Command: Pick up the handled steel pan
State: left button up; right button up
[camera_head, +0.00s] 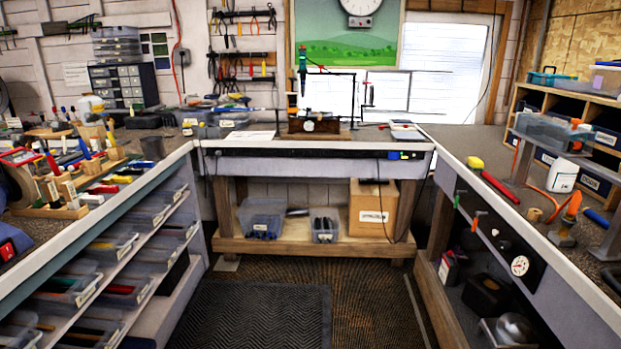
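I cannot make out a handled steel pan for certain. A shiny rounded silvery object (515,328) sits on a pale base on the low shelf under the right bench, at the bottom right. It is small and partly cut by shadow, and I see no clear handle on it. Neither of my grippers is in view.
A U-shaped workbench surrounds a dark floor mat (250,315). The left bench holds tools above angled bins (108,245). The back bench has a clamp stand and a scale (406,130), with a cardboard box (371,208) below. A red-handled tool (500,187) lies on the right bench.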

aim_at(320, 115)
jog(key=i, duration=0.95)
jog(key=i+j+z, duration=0.1)
jog(key=i, duration=0.9)
